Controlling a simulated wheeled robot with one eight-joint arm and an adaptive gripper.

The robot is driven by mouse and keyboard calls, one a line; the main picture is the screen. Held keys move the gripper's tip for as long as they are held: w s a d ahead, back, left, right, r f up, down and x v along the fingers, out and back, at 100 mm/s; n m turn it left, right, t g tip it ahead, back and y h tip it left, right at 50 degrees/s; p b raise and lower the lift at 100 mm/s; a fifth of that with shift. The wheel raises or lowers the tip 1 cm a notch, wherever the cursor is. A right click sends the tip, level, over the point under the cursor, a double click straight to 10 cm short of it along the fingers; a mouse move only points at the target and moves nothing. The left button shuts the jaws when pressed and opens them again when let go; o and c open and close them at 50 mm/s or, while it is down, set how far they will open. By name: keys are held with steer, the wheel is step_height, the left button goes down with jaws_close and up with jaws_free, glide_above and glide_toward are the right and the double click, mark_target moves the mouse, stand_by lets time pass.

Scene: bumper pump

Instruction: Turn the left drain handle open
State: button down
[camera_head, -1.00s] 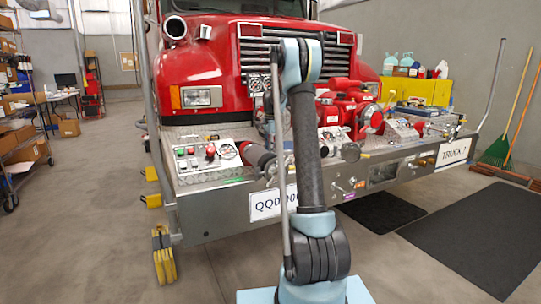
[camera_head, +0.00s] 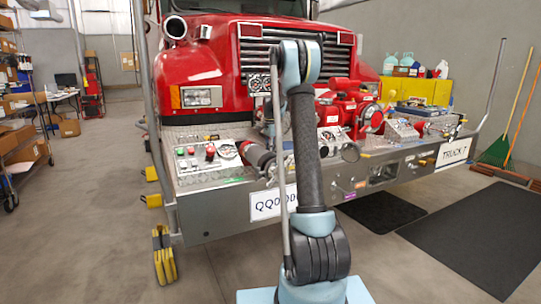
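The front bumper deck (camera_head: 225,222) of the red truck carries the pump gear. Small handles and knobs (camera_head: 337,190) sit on its front face, just right of my upright arm link. I cannot tell which one is the left drain handle; part of the bumper face is hidden behind my arm. My arm rises from the bottom centre, bends at the top and reaches forward toward the bumper. My gripper is mostly hidden behind the arm, near the bumper left of the link. I cannot make out its fingers or any contact with a handle.
A control panel (camera_head: 208,160) with coloured buttons is on the deck's left, a red pump (camera_head: 348,112) right of centre. A licence plate (camera_head: 268,203) is on the bumper face. Dark mats (camera_head: 478,235) lie on the floor at right.

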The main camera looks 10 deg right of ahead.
steer(key=shift+n, duration=0.3)
steer(key=n, duration=1.3)
steer(key=shift+w+n, duration=0.1)
steer(key=shift+n, duration=2)
steer(key=c, duration=1.7)
jaws_free()
